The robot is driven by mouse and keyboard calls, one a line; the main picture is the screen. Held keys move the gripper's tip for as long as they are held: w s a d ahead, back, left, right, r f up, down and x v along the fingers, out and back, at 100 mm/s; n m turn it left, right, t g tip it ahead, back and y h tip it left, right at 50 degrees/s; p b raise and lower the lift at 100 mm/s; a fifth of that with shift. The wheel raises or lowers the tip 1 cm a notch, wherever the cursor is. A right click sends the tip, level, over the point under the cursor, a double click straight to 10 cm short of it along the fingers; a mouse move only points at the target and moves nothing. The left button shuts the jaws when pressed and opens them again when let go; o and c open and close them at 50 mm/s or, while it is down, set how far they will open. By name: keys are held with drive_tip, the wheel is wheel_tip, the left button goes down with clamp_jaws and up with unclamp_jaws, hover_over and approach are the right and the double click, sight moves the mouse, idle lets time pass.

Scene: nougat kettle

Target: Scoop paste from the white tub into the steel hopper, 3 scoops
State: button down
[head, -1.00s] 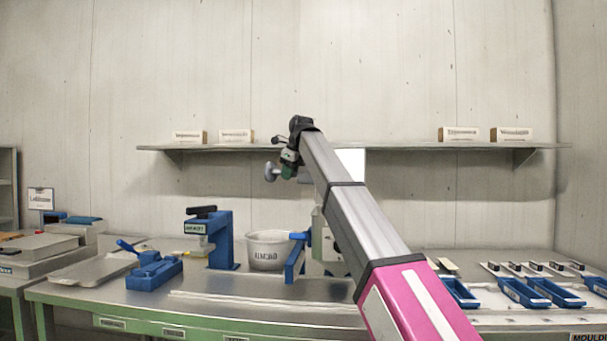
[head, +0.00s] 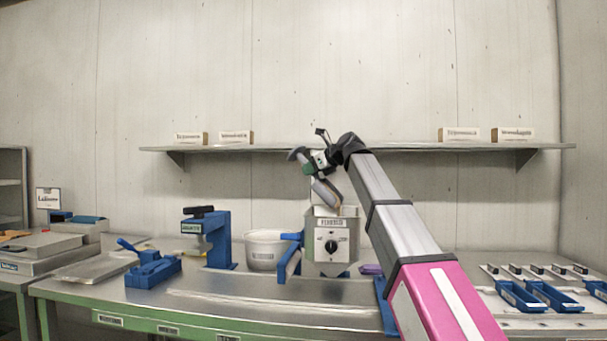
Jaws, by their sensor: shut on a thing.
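The white tub (head: 262,252) stands on the bench left of a grey machine box with a dial (head: 331,247). The steel hopper (head: 335,211) sits on top of that box. My gripper (head: 318,168) is raised above the hopper, at the end of my arm. It is shut on a grey scoop (head: 327,193), tilted down toward the hopper, with a brownish edge on its right. I cannot tell whether the scoop touches the hopper or how much paste is in it. The inside of the tub and of the hopper is hidden.
A blue bracket (head: 289,257) stands between tub and box. A blue clamp stand (head: 219,240) is left of the tub, with a blue tool (head: 152,270) farther left. Blue trays (head: 522,296) lie at the right. A wall shelf (head: 270,149) runs behind my gripper.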

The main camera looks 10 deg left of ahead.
drive_tip(key=s+d+r+m+t+y, duration=0.2)
drive_tip(key=s+d+r+t+y, duration=0.1)
drive_tip(key=d+y, duration=0.6)
drive_tip(key=shift+s+d+r+t, duration=0.15)
drive_tip(key=shift+d+r+t, duration=0.75)
drive_tip(key=shift+d+r, duration=0.4)
drive_tip(key=shift+d+f, duration=0.1)
drive_tip(key=shift+d, duration=0.05)
wheel_tip(320, 180, up, 5)
drive_tip(key=n+g+h, duration=0.1)
drive_tip(key=g+h, duration=0.1)
drive_tip(key=h, duration=0.3)
drive_tip(key=n+g+h, duration=0.1)
drive_tip(key=g+h, duration=0.2)
drive_tip(key=h, duration=0.3)
drive_tip(key=n+g+h, duration=0.1)
drive_tip(key=g+h, duration=0.1)
drive_tip(key=h, duration=0.3)
drive_tip(key=shift+g+h, duration=0.3)
drive_tip(key=shift+h, duration=0.1)
